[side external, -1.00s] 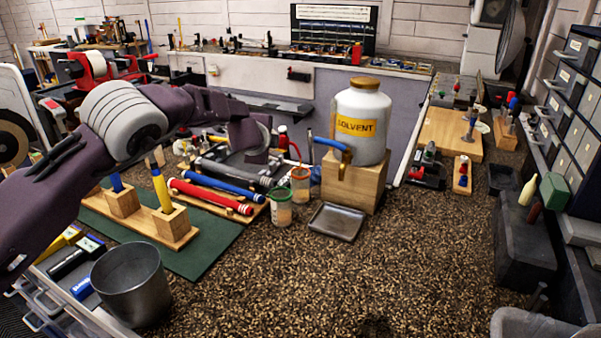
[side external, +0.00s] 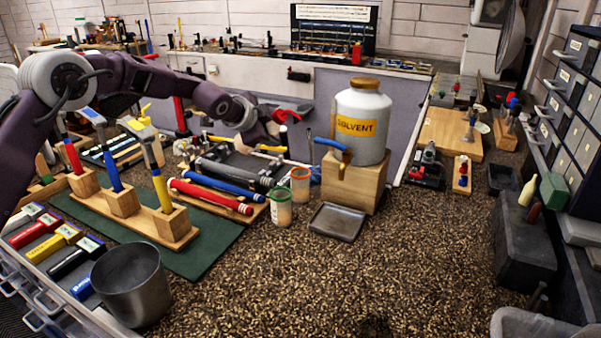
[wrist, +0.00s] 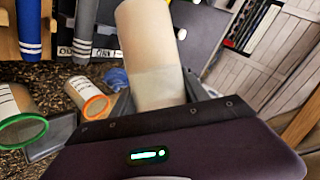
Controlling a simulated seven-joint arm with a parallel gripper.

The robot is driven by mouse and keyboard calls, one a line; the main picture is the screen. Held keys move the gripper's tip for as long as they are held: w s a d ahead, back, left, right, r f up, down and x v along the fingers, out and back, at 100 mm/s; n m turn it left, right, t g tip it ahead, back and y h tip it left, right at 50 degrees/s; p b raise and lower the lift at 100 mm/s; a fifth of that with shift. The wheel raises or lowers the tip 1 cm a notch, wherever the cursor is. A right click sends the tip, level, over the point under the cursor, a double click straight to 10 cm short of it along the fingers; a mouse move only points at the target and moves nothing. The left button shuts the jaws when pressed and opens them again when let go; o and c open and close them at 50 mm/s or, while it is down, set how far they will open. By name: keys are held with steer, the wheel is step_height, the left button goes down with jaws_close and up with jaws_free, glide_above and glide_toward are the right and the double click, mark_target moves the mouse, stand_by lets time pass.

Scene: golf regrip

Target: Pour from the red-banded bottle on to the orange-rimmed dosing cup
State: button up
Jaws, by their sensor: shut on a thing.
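My gripper (side external: 268,134) is above the bench, behind and left of the cups, and is shut on a bottle. In the wrist view the bottle's pale, cream body (wrist: 150,60) stands between the jaws; its red band is not visible there. In the side view a small red part (side external: 284,116) shows at the gripper, with most of the bottle hidden. The orange-rimmed dosing cup (side external: 300,185) stands on the bench in front of the gripper, apart from it. It also shows in the wrist view (wrist: 84,94). I cannot tell its fill.
A green-rimmed cup (side external: 281,208) stands just left of the orange-rimmed one. A metal tray (side external: 338,222) and a solvent jug (side external: 361,125) on a wooden block (side external: 352,183) are to the right. Grips on a rack (side external: 215,193) lie left.

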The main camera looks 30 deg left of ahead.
mark_target(283, 119)
steer(key=shift+d+r+n+h, duration=0.25)
steer(key=shift+r+h, duration=0.1)
steer(key=shift+r, duration=0.4)
steer(key=shift+d+r+n+h, duration=0.15)
steer(key=shift+r+n+h, duration=0.15)
steer(key=shift+r, duration=0.4)
steer(key=shift+d+n+h, duration=0.45)
steer(key=shift+d+h, duration=0.05)
steer(key=shift+h, duration=0.15)
steer(key=shift+d+r+n+h, duration=0.2)
steer(key=shift+d+n+h, duration=0.1)
steer(key=shift+d+h, duration=0.15)
steer(key=shift+d+r+n+h, duration=0.15)
steer(key=shift+d+n+h, duration=0.2)
steer(key=shift+d, duration=0.15)
steer(key=d+n+t+h, duration=0.1)
steer(key=d+n+h, duration=0.1)
steer(key=d, duration=0.1)
steer(key=shift+d+f, duration=0.1)
steer(key=shift+d, duration=0.1)
steer(key=shift+r, duration=2.5)
